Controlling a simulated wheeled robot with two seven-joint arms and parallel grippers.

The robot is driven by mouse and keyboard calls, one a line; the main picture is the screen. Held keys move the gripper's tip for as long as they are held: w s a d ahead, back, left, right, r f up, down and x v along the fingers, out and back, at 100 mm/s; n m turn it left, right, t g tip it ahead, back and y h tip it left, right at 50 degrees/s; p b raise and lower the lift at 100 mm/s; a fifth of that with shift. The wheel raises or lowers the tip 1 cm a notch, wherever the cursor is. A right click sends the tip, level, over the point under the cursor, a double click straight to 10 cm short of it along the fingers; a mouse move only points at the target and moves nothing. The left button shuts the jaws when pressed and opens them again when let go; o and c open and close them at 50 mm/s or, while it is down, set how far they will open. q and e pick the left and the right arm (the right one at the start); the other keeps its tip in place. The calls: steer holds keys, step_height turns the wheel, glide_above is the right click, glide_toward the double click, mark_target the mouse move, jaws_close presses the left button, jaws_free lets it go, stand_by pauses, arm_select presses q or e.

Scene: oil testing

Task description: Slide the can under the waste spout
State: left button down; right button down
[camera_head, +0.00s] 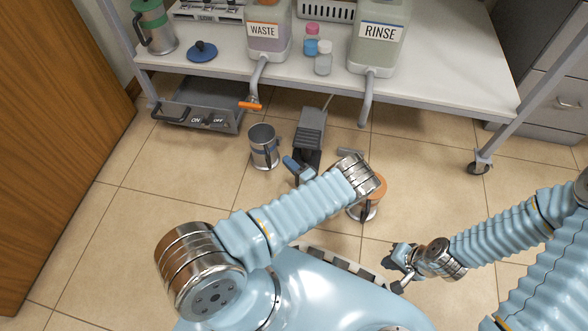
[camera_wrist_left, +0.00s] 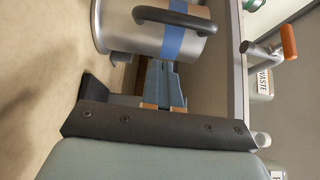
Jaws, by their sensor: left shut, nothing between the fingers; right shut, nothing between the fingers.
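The metal can (camera_head: 264,152) with a blue band and dark handle stands upright on the floor, in front of and slightly right of the waste spout (camera_head: 255,80). My left gripper (camera_head: 289,162) is shut and empty, low at the can's right. In the left wrist view the can (camera_wrist_left: 118,38) lies just beyond the closed fingertips (camera_wrist_left: 160,64); I cannot tell whether they touch it. My right gripper (camera_head: 391,272) is shut and empty, at lower right, away from the can.
A grey ridged pedal (camera_head: 312,122) with a cable lies right of the can. A second can with orange (camera_head: 376,186) stands partly hidden by my left wrist. The RINSE spout (camera_head: 366,100) hangs at right. A grey ON/OFF box (camera_head: 212,105) sits left under the white table (camera_head: 435,85).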

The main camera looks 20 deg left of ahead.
mark_target(271, 151)
arm_select(q)
steer(key=shift+x, duration=2.35)
steer(key=shift+a, duration=0.1)
steer(key=shift+s+a, duration=0.25)
steer(key=shift+a, duration=0.25)
steer(key=shift+s+a, duration=0.2)
steer(key=shift+a, duration=0.3)
